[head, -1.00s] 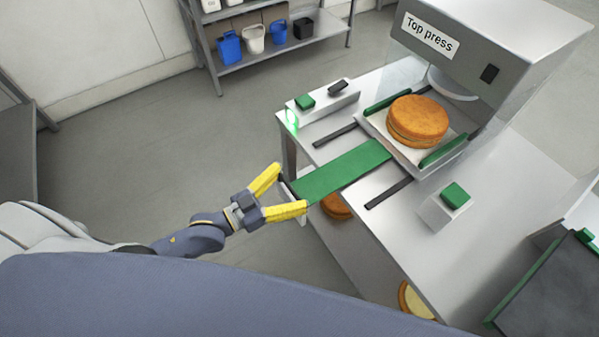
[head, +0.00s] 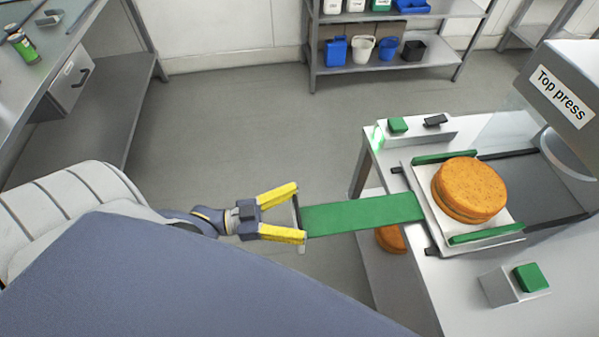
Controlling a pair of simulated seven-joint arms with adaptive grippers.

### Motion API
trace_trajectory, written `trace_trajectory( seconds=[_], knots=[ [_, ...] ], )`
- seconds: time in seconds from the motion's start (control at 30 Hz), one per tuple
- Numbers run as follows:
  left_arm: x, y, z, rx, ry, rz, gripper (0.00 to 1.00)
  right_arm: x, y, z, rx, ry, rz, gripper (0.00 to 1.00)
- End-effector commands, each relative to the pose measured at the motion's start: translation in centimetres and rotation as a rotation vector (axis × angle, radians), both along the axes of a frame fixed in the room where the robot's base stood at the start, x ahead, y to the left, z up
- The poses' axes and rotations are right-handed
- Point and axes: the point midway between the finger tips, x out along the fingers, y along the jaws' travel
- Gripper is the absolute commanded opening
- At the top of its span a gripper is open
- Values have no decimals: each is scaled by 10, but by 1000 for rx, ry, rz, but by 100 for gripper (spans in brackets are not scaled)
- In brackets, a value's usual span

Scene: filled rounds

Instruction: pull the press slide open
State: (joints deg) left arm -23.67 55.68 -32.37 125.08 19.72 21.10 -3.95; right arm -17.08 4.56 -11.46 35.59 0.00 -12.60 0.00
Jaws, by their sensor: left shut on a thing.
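The press slide is a white tray (head: 410,180) with green side bars, joined to a long green pull strip (head: 362,215) with a handle (head: 298,218) at its left end. A round orange-brown filled cake (head: 470,188) sits on the tray. My left gripper (head: 297,213) is shut on the handle with its yellow fingers. The tray stands at the near end of the dark rails (head: 510,154), clear of the press head. The top press (head: 562,92), labelled "Top press", is at the upper right, partly cut off. My right gripper is out of view.
A box with green and black buttons (head: 415,129) and another with a green button (head: 515,284) flank the slide on the white table (head: 460,285). Another cake (head: 390,238) shows below the table. The floor left of the table is clear.

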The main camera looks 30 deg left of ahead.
Motion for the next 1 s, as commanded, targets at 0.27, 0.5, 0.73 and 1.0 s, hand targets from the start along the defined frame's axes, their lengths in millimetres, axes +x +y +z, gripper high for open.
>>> trace_trajectory(
  seconds=[0.27,0.5,0.73,1.0],
  knots=[
    [-3,-2,-1,-1,6,-4,46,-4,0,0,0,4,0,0],
    [-2,-2,-1,-1,4,-3,100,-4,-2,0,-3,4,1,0],
    [-3,1,-1,1,3,-1,100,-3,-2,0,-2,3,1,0],
    [-20,20,-2,3,7,-2,100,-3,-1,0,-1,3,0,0]
  ],
)
